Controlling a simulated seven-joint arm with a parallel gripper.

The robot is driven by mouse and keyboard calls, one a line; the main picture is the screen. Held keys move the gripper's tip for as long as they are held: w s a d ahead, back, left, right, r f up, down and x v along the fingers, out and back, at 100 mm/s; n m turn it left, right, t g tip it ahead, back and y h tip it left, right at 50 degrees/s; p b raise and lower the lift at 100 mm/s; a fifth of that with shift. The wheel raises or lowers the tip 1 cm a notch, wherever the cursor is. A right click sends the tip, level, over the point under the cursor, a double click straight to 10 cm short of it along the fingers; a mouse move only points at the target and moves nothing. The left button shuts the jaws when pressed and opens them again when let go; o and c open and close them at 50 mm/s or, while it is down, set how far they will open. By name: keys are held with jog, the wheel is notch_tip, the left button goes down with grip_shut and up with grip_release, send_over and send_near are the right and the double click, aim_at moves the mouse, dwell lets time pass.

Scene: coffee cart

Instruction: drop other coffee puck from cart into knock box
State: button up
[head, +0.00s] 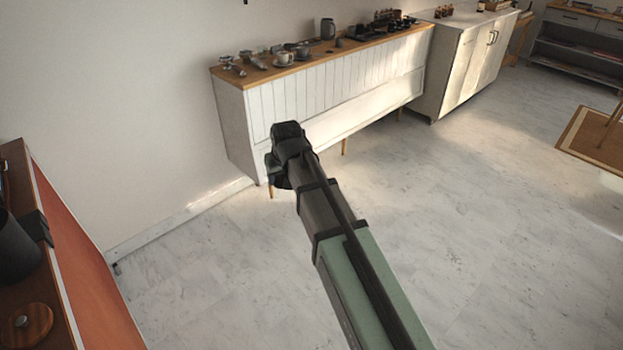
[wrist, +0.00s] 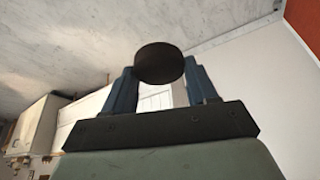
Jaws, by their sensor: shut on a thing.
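In the wrist view my gripper (wrist: 160,76) is shut on a dark, round coffee puck (wrist: 159,62), held between its two blue fingers at the tips. In the head view my gripper (head: 276,168) is at the far end of the outstretched arm, above the floor and in front of the white counter. The puck is hidden there. A black cylindrical container (head: 15,248) is cut by the left edge of the head view. I cannot tell whether it is the knock box, and its inside does not show. My gripper is well away from it.
The wooden-topped cart (head: 60,322) with an orange side is at left, bearing a round wooden disc (head: 26,322). The white counter (head: 335,110) by the wall carries cups and other small items. A white cabinet (head: 462,62) stands beyond.

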jog(key=s+a+r+n+y, duration=0.1)
jog(key=s+a+r+n, duration=0.2)
jog(key=a, duration=0.8)
jog(key=s+a+r+g, duration=0.1)
jog(key=s+a+r, duration=0.35)
jog(key=a, duration=0.55)
jog(key=s+a+r+n+y, duration=0.1)
jog(key=s+a+r+n, duration=0.3)
jog(key=a, duration=0.7)
jog(key=s+a+r+n+g, duration=0.1)
jog(key=s+a+r+n, duration=0.3)
jog(key=s+a, duration=0.7)
jog(key=s+a+r+n+g, duration=0.2)
jog(key=s+a+r+n, duration=0.1)
jog(key=s+a+r, duration=0.5)
jog(key=s+a, duration=0.3)
jog(key=a, duration=0.3)
jog(key=shift+s+a+r+n+g+y, duration=0.2)
jog(key=shift+a+r+n+g+y, duration=0.1)
jog(key=shift+r+n, duration=0.1)
jog(key=shift+f, duration=2.9)
jog(key=o, duration=1.1)
jog(key=shift+d+r, duration=0.1)
jog(key=shift+r, duration=0.05)
